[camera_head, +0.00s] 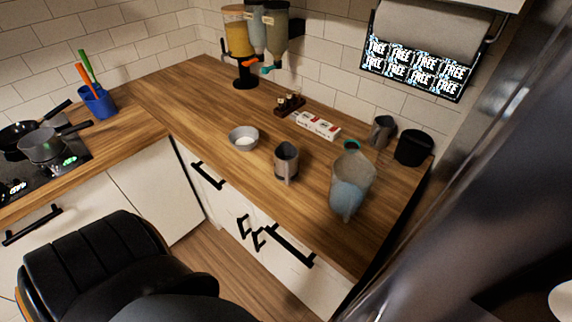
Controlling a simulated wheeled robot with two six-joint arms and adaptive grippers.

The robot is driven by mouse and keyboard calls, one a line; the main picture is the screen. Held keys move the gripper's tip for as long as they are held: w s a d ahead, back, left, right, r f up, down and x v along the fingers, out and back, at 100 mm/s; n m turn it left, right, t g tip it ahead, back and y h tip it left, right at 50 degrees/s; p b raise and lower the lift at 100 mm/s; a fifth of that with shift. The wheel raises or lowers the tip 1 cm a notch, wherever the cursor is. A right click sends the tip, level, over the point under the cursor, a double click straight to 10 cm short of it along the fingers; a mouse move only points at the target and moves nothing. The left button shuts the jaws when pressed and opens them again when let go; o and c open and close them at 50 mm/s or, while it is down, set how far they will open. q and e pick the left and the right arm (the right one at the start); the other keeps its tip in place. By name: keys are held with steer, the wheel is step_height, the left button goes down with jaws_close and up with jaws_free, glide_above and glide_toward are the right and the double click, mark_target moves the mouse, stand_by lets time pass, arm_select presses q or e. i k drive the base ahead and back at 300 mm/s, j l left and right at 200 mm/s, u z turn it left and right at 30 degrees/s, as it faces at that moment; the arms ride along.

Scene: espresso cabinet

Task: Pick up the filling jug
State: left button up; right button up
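A large translucent jug (350,187) with a bluish lower part stands upright on the wooden counter, near its front right edge. It looks like the filling jug. A smaller grey metal jug (287,163) stands to its left, near the front edge. Both stand apart from each other. No gripper fingers show in the head view, so neither gripper can be placed relative to the jug.
A grey bowl (243,138) stands left of the small jug. A red and white box (317,125), a grey cup (382,131) and a black container (413,148) stand behind. Dispensers (240,45) stand at the back. Black handles (290,246) stick out below the counter.

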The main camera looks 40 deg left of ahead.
mark_target(353, 176)
steer(key=j+z, duration=0.15)
steer(key=z, duration=0.7)
steer(key=k+j+z, duration=1)
steer(key=k+j, duration=0.2)
steer(key=k, duration=0.15)
